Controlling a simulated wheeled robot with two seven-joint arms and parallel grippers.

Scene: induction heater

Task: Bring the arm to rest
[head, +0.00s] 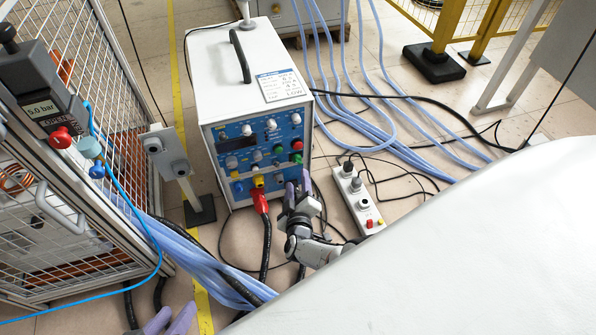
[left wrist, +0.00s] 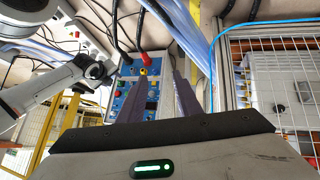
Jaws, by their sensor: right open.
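The induction heater (head: 221,75) is a white box with a blue front panel of knobs and buttons. It stands on the floor at the upper middle of the head view; its panel also shows in the left wrist view (left wrist: 127,107). My right gripper (head: 299,186) is open, close in front of the panel's lower right part; I cannot tell whether it touches. My left gripper (head: 171,321) is at the bottom left edge of the head view. Its two purple fingers stand apart with nothing between them, as the left wrist view shows (left wrist: 162,95).
A red plug (head: 260,201) on a black cable sits low on the panel. A power strip (head: 357,199) and blue hoses (head: 400,150) lie right of the heater. A white surface fills the lower right.

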